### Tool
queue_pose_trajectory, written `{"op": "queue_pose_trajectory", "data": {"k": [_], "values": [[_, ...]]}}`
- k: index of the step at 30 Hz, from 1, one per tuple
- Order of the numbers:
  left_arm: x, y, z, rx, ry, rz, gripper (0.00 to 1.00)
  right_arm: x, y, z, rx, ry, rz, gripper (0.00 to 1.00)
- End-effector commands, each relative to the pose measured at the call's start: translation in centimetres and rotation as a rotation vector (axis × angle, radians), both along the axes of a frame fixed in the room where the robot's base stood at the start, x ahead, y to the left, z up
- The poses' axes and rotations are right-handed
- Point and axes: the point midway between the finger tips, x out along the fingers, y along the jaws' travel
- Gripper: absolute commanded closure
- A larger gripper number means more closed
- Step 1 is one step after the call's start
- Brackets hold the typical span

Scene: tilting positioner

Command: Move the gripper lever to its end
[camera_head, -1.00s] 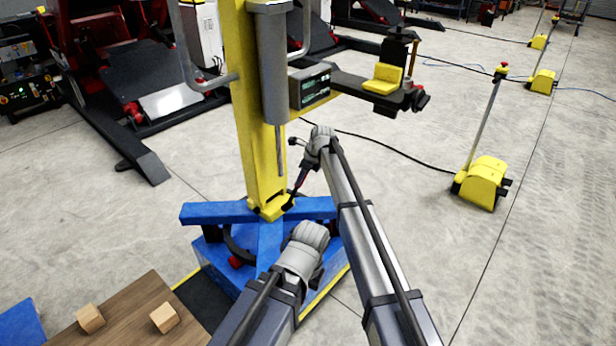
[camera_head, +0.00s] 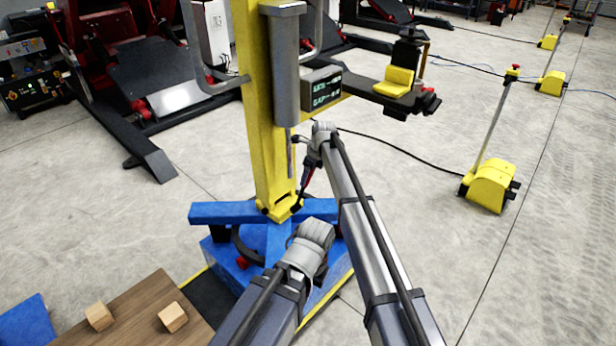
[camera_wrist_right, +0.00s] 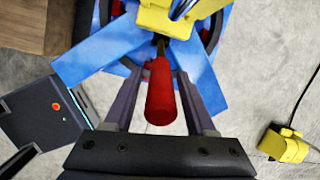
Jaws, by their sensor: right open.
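The lever is a dark rod with a red handle, rising at a slant from the foot of the yellow column (camera_head: 263,150). In the right wrist view its red handle (camera_wrist_right: 161,95) stands between my right gripper's fingers (camera_wrist_right: 160,78), with floor visible on both sides of it. My right gripper (camera_head: 309,166) is open around the handle, not closed on it. In the head view it is small and partly hidden by its own wrist. My left forearm and wrist show at the bottom centre, but the left fingers are hidden.
The column stands on a blue cross-shaped base (camera_head: 225,212). A display box (camera_head: 322,88) with green text hangs on the column. A yellow pedal unit (camera_head: 489,186) stands at right. A wooden board (camera_head: 135,310) with two blocks lies at lower left. Floor at right is mostly clear.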

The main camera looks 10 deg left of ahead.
Motion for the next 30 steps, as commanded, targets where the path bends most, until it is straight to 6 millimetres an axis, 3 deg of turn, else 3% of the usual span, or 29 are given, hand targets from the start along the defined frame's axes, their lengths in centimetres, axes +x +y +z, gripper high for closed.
{"op": "queue_pose_trajectory", "data": {"k": [14, 30], "values": [[0.0, 0.0, 0.6, 0.0, 0.0, 0.0, 1.0, 0.0, -0.2, 0.6, 0.001, -0.001, 0.0, 0.36], [0.0, 0.0, 6.7, 0.0, 0.0, 0.0, 1.0, -1.1, -1.6, 6.8, 0.001, -0.001, -0.001, 0.36]]}}
